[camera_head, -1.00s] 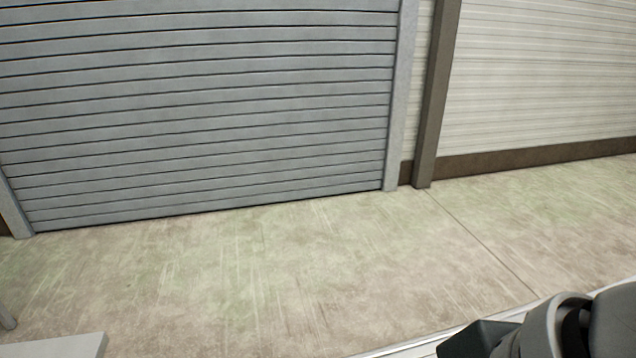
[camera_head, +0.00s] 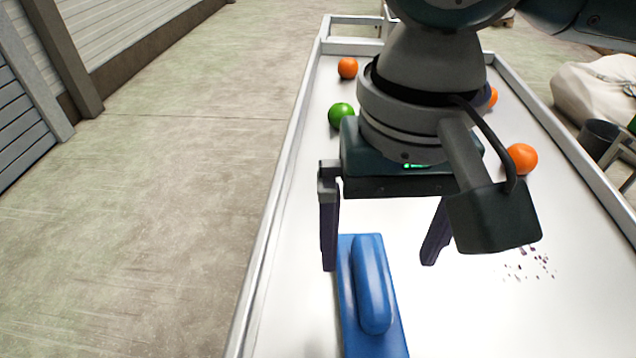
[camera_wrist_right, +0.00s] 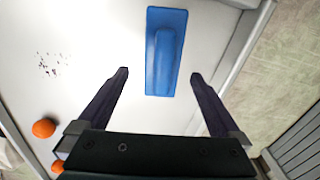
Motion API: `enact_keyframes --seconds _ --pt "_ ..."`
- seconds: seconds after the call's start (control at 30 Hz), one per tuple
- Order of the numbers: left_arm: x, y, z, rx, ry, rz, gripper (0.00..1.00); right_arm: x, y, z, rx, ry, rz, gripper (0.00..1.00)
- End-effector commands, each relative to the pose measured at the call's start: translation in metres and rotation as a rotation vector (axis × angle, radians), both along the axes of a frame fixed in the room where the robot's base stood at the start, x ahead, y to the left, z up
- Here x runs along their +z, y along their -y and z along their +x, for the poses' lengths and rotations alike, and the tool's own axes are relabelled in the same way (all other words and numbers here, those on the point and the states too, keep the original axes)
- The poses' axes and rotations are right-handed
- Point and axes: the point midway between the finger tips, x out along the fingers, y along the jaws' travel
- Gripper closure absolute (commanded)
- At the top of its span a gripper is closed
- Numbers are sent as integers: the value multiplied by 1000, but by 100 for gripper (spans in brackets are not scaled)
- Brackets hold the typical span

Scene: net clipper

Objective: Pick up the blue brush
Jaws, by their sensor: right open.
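The blue brush (camera_head: 372,290) lies flat on the white table (camera_head: 300,300), close to its left rim, with its long raised handle facing up. My right gripper (camera_head: 380,262) is open and empty above the table, with its fingers spread over the far end of the brush. In the right wrist view, the brush (camera_wrist_right: 166,52) lies beyond the two open fingertips (camera_wrist_right: 161,74), roughly centred between them and apart from both. My left gripper shows in neither view.
A green ball (camera_head: 341,114) and several orange balls, one at the far left (camera_head: 348,68) and one at the right (camera_head: 522,158), rest on the table. Dark specks (camera_head: 530,264) lie right of the gripper. A pale sack (camera_head: 592,92) and a dark bin (camera_head: 597,138) stand beyond the right rim.

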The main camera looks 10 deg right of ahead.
Motion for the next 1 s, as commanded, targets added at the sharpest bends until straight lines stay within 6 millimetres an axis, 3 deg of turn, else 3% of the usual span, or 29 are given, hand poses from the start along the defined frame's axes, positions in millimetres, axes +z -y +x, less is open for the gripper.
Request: enact_keyframes --seconds 0.57,0.87,1.0 --pt "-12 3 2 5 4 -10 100 -76 -7 -5 4 -1 0 0" --pt "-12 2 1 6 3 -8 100 -80 -7 -5 5 1 2 0" --pt "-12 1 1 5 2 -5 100 -80 -7 -5 5 1 2 16"
